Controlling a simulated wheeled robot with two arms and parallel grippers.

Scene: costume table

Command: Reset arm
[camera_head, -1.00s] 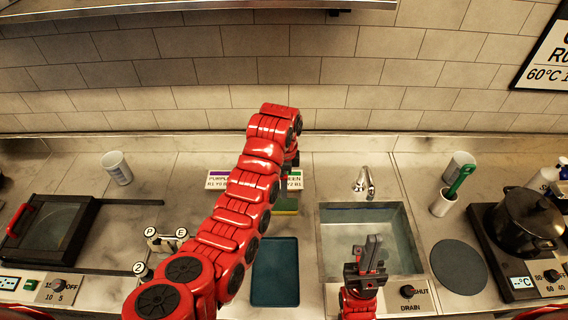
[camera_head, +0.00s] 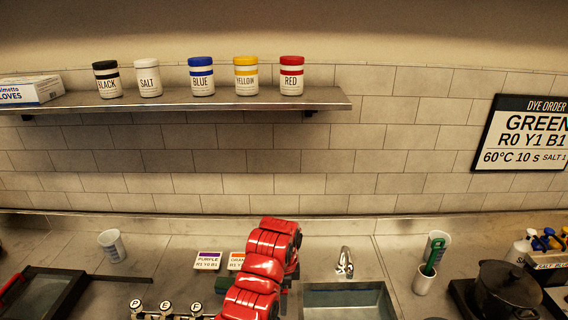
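My red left arm (camera_head: 262,268) rises from the bottom edge at the middle of the head view, in front of the counter. It bends at its top, and the far part folds down behind it. My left gripper is hidden behind the arm, so its fingers do not show. My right arm and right gripper are outside the view.
A wall shelf (camera_head: 330,99) holds several labelled jars and a glove box (camera_head: 31,90). On the counter are label cards (camera_head: 208,261), a cup (camera_head: 112,244), the sink (camera_head: 345,298) with its tap (camera_head: 345,262), a green-handled tool (camera_head: 432,262) and a black pot (camera_head: 503,290). A dye order sign (camera_head: 525,135) hangs at right.

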